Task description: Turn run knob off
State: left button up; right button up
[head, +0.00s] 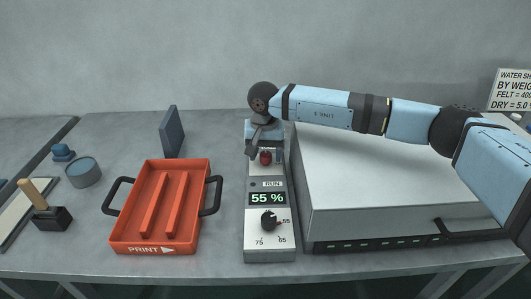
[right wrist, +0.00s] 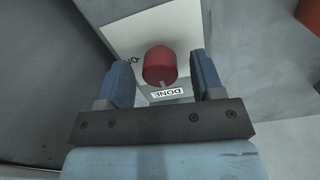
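The grey control box (head: 256,240) stands mid-table with a green "55 %" display (head: 267,198), a "RUN" label (head: 272,184) and a black dial (head: 269,221) marked 55, 65, 75. A red knob (head: 265,157) is on its upper part. My right gripper (head: 257,145) is over that knob. In the right wrist view the red knob (right wrist: 159,65) sits between the two open fingers (right wrist: 160,82), with a gap on both sides. My left gripper is not in view.
A large pale press-like box (head: 390,170) with a black handle stands right of the control box, under my right arm. An orange tray (head: 137,238) marked "PRINT" lies left. A blue-grey cup (head: 83,172) and a wooden-handled stamp (head: 51,216) stand farther left.

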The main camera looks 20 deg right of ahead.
aim_at(264, 154)
pick_arm(q)
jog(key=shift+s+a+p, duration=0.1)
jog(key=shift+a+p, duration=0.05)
jog(key=shift+p, duration=0.55)
pick_arm(e)
notch_tip(264, 154, up, 14)
jog(key=shift+a, duration=0.2)
jog(key=shift+f, duration=0.1)
